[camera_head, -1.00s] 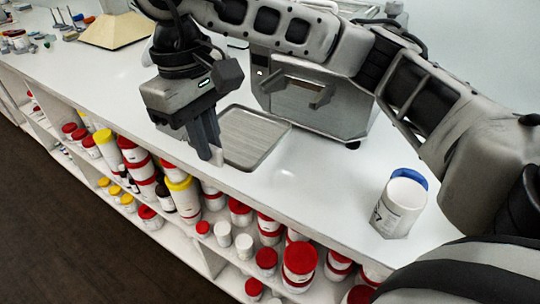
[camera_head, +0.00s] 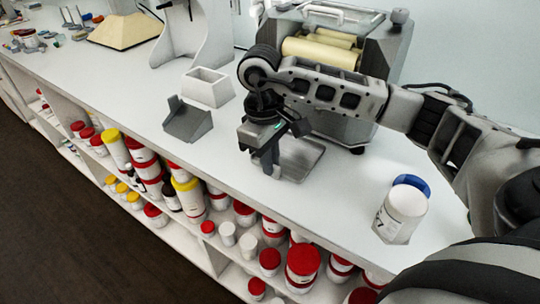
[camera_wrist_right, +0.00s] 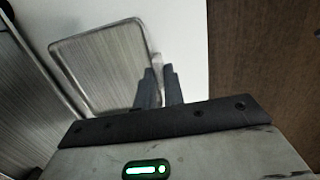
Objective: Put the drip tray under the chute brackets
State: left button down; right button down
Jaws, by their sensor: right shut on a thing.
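The drip tray (camera_head: 312,150) is a shallow grey metal rectangle with rounded corners, low at the counter, in front of the mill (camera_head: 338,125). My right gripper (camera_head: 271,170) is shut on the tray's near left rim. In the right wrist view the two fingers (camera_wrist_right: 160,88) close on the edge of the tray (camera_wrist_right: 100,65), which looks empty. I cannot tell whether the tray touches the counter. My arm covers the mill's front, and I cannot make out the chute brackets there. My left gripper is not in view.
A grey angled piece (camera_head: 188,120) and an open white box (camera_head: 208,87) stand left of my right gripper. A white jar with a blue lid (camera_head: 400,212) is at the right. The counter's front edge (camera_head: 215,172) runs above shelves of several jars.

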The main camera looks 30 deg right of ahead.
jog(key=shift+f, duration=0.1)
jog(key=shift+f, duration=0.15)
jog(key=shift+f+b, duration=0.15)
jog(key=shift+b, duration=0.3)
jog(key=c, duration=1.5)
grip_release()
